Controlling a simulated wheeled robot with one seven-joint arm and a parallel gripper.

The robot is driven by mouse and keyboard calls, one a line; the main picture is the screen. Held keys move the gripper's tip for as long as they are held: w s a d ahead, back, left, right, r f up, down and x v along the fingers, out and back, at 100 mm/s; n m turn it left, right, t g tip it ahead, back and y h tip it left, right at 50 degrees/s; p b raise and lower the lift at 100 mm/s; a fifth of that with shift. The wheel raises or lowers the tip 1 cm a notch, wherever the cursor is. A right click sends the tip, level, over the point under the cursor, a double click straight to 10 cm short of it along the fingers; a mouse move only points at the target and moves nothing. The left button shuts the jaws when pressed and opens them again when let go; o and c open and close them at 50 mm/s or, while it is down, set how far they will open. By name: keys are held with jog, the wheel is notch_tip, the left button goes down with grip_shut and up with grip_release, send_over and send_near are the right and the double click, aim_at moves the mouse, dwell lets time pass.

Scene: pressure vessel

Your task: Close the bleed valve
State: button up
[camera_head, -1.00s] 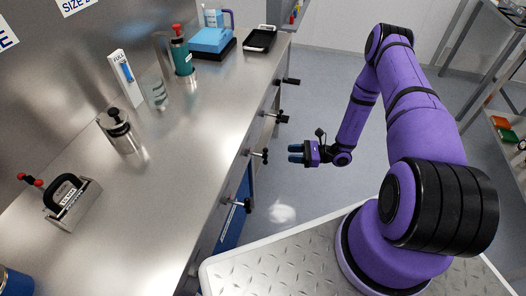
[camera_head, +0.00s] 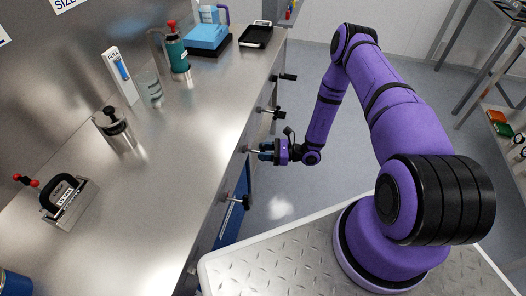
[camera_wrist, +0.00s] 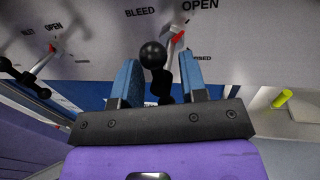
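The bleed valve shows in the wrist view, with a black ball-ended handle (camera_wrist: 153,55) on a metal stem below the BLEED label. Its red pointer (camera_wrist: 178,38) lies between the OPEN and CLOSED markings; its exact setting is hard to tell. My gripper (camera_wrist: 161,76) is open, its two blue fingers on either side of the handle in this view. Contact with the handle cannot be made out. In the head view my gripper (camera_head: 262,151) is at the bench front, at a valve stem (camera_head: 248,150), and hides most of that handle.
Other black-handled valves stick out along the bench front, one nearer (camera_head: 241,201) and one farther (camera_head: 272,112). The wrist view shows another valve (camera_wrist: 38,68) at left. The steel benchtop (camera_head: 190,140) carries several vessels. Open floor lies right of the bench.

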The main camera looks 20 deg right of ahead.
jog(key=shift+w+a, duration=0.1)
jog(key=shift+a, duration=0.1)
grip_shut()
jog(key=shift+m, duration=0.3)
jog(key=m, duration=0.3)
jog(key=shift+d+f+y, duration=0.1)
jog(key=shift+y, duration=0.2)
jog(key=m+t, duration=0.1)
jog(key=m, duration=0.4)
jog(key=shift+w+f, duration=0.1)
jog(key=shift+w, duration=0.05)
jog(key=m+t, duration=0.1)
jog(key=m, duration=0.4)
jog(key=shift+w+f+m+t, duration=0.1)
jog(key=shift+f+m+t, duration=0.05)
jog(key=shift+m+t, duration=0.2)
jog(key=shift+w+d+f+m+t, duration=0.1)
jog(key=shift+m+t, duration=0.3)
jog(key=shift+m, duration=0.95)
jog(key=shift+w+m+t, duration=0.1)
jog(key=shift+m+t, duration=0.25)
jog(key=shift+m, duration=0.95)
